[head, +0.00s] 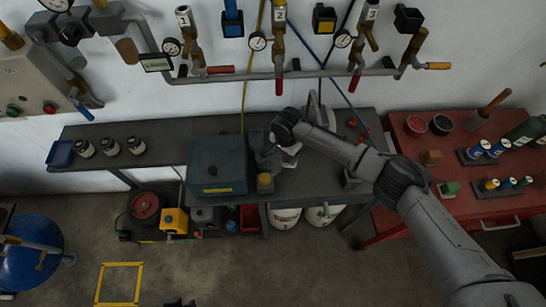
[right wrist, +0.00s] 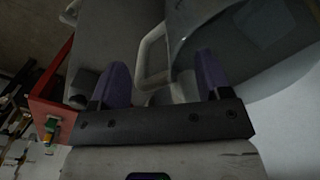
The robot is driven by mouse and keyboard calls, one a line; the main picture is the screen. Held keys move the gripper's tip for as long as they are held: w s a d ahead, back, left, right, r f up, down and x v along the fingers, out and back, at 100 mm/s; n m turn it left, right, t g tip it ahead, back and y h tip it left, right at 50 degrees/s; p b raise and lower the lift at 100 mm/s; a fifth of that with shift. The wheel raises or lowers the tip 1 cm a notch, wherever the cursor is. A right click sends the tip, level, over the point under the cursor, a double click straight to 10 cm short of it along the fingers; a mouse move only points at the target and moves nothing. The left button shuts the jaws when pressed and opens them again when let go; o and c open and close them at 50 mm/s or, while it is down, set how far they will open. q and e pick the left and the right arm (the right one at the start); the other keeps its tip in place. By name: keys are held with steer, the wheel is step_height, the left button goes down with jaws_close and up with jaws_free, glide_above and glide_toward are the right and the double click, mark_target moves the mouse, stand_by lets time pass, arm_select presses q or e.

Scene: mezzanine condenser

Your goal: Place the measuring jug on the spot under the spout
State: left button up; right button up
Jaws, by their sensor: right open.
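The measuring jug (right wrist: 235,55) fills the upper right of the right wrist view as a large, translucent grey body. Its pale handle (right wrist: 152,55) stands between the two purple fingers of my right gripper (right wrist: 155,70). The fingers are open, one on each side of the handle, and do not appear closed on it. In the head view my right gripper (head: 272,150) is over the dark bench, and my arm hides most of the jug; a pale part (head: 291,152) shows beside it. I cannot make out the spot under the spout. My left gripper is not in view.
A dark green box (head: 217,165) stands left of my gripper on the bench (head: 170,150). A yellow-topped block (head: 265,180) sits at the front edge. Pipes with valves (head: 280,75) run along the wall behind. A red table (head: 400,145) with bottles stands right.

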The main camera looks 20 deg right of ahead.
jaws_close()
stand_by(0.5)
